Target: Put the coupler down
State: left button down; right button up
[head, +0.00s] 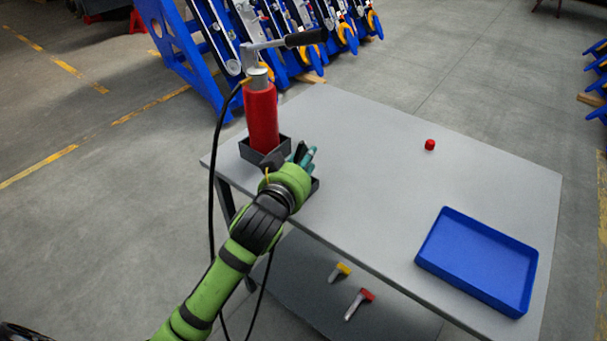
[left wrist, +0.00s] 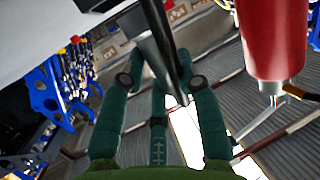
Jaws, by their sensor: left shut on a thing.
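My left gripper (head: 304,155) is over the near left edge of the grey table, just right of the red hand pump (head: 262,118). Its teal fingers (left wrist: 165,85) are shut on a dark, elongated piece, which I take to be the coupler (left wrist: 158,38). In the head view the hand and forearm hide most of the coupler. A black hose (head: 211,170) runs from the pump top, hangs past the table edge and loops back up behind my arm. The red pump also shows in the left wrist view (left wrist: 273,40). My right gripper is not in view.
The pump stands in a dark box (head: 247,151). A dark holder edge (head: 314,186) shows beside my wrist. A small red cap (head: 430,145) and a blue tray (head: 440,265) are on the table (head: 370,180); its middle is clear. Red- and yellow-headed tools lie on the lower shelf (head: 300,285).

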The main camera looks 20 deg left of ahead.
pick_arm(q)
notch_tip(320, 180, down, 3)
jog(key=shift+f, duration=0.3)
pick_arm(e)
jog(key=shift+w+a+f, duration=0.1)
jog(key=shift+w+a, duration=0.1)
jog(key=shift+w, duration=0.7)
